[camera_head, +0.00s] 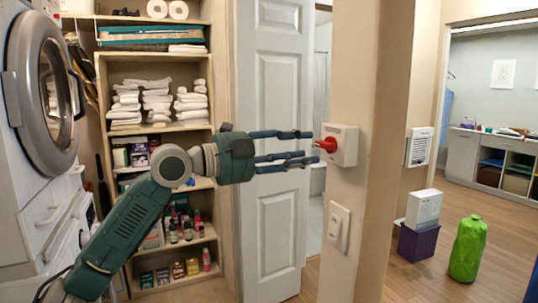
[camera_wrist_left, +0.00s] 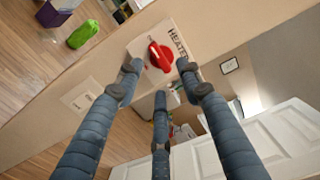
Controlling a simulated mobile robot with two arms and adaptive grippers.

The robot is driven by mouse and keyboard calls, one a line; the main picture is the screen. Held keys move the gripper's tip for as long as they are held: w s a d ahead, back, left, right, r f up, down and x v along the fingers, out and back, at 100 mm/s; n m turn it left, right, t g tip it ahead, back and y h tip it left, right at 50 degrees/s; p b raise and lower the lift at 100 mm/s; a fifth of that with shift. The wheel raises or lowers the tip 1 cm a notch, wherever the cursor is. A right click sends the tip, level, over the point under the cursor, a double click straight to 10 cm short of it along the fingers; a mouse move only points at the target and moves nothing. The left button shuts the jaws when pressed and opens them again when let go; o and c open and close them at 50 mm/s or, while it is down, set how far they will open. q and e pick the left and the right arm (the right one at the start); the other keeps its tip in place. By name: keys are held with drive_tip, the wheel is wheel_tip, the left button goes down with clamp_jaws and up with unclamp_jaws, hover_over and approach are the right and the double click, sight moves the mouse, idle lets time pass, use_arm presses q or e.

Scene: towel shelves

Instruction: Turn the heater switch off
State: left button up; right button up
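The heater switch is a white box (camera_head: 346,147) on the beige door post, with a red knob (camera_head: 327,145) on its left-facing side. In the left wrist view the red knob (camera_wrist_left: 160,57) sits on the white plate, beside the printed word HEATER. My left gripper (camera_head: 311,146) is open, its fingers stretched toward the knob from the left. In the wrist view the fingertips (camera_wrist_left: 158,80) lie around and just short of the knob; I cannot tell whether any finger touches it. The gripper holds nothing. My right gripper is not in view.
A second switch plate (camera_head: 339,227) is below on the same post. A white panelled door (camera_head: 276,130) stands behind my gripper. Shelves with towels (camera_head: 158,100) and a washer (camera_head: 45,95) are at left. A green bag (camera_head: 467,248) and boxes (camera_head: 418,241) stand on the floor at right.

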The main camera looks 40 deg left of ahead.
use_arm(q)
drive_tip(key=v, duration=0.7)
drive_tip(key=shift+s+a, duration=0.2)
drive_tip(key=shift+s, duration=0.2)
